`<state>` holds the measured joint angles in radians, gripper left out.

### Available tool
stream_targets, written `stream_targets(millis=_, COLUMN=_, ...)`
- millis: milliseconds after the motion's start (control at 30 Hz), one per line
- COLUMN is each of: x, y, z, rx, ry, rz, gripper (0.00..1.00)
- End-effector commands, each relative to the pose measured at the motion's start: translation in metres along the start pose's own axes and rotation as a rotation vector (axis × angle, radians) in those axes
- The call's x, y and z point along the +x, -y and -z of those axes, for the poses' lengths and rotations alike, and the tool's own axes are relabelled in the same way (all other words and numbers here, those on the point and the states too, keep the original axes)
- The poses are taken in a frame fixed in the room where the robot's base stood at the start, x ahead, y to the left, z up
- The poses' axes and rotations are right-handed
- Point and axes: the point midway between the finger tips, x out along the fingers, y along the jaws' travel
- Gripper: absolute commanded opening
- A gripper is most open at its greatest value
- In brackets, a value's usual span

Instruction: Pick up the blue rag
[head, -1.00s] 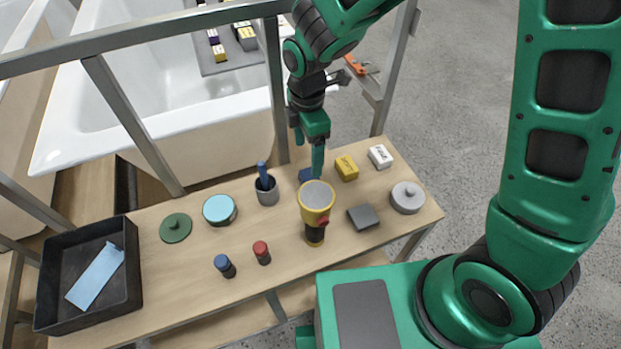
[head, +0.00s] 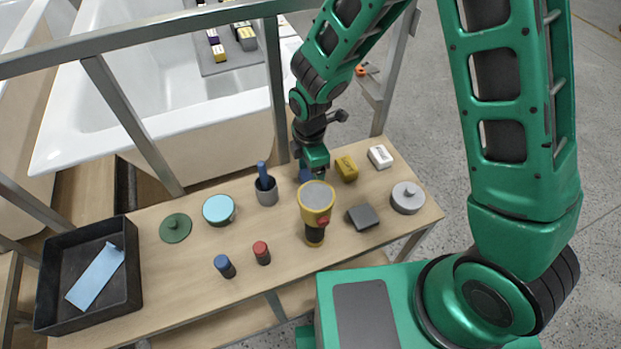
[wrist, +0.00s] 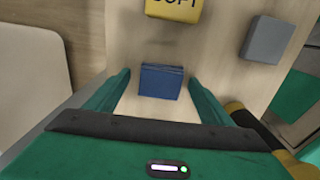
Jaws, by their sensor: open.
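The blue rag (wrist: 161,82) looks like a small, dark blue folded pad lying on the wooden bench. In the head view a little of the rag (head: 304,175) shows beside my gripper (head: 316,170), partly hidden by it. In the wrist view my gripper (wrist: 160,76) is open, with one green finger on each side of the rag and gaps between. I cannot tell how far the fingertips are above the bench. A light blue cloth strip (head: 96,275) lies in the black tray (head: 133,262) at the far left.
A yellow and grey lamp (head: 315,205) stands close in front of my gripper. The yellow block (head: 346,169) is just to the right, the grey cup (head: 267,192) to the left. A metal rail post (head: 275,90) rises behind, before the white bathtub (head: 150,115).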

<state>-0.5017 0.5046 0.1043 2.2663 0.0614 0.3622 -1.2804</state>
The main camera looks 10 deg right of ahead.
Motion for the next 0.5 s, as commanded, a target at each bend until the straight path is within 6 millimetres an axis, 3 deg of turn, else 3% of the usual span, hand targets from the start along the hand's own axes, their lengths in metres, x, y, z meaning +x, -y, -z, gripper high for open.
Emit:
stream_targets(millis=167, x=-0.0002, y=-0.0001, z=0.0001, rx=0.0, ry=0.0, rz=0.0, gripper=0.75)
stream_targets(millis=333, x=-0.0004, y=-0.0001, z=0.0001, rx=0.0, ry=0.0, rz=0.0, gripper=0.34)
stream_targets(millis=500, x=-0.0005, y=-0.0001, z=0.0002, rx=0.0, ry=0.0, rz=-0.001, gripper=0.3)
